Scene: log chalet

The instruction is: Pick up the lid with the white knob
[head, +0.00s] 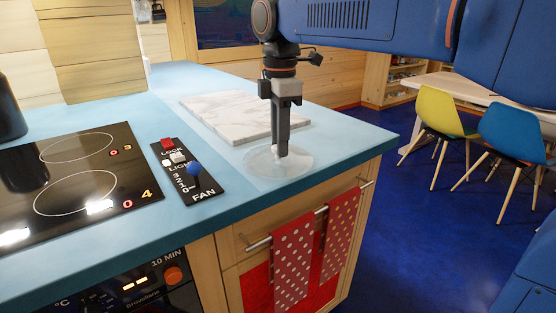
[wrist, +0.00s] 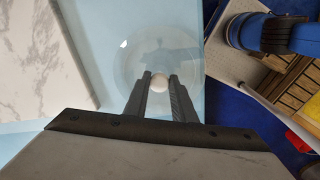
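A clear glass lid (head: 292,163) with a white knob lies on the light blue counter, close to its front right edge. The lid (wrist: 133,52) and its round white knob (wrist: 159,84) also show in the wrist view. My gripper (head: 281,152) points straight down over the lid, with its fingertips at the knob. In the wrist view my gripper (wrist: 159,78) has one finger on each side of the knob. I cannot tell for sure whether the fingers touch it. In the head view the fingers mostly hide the knob.
A white marble board (head: 225,115) lies just behind the lid. A control panel (head: 186,170) and a black hob (head: 75,175) are to the left. Polka-dot towels (head: 293,262) hang below the counter edge. Yellow (head: 441,112) and blue (head: 510,130) chairs stand right.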

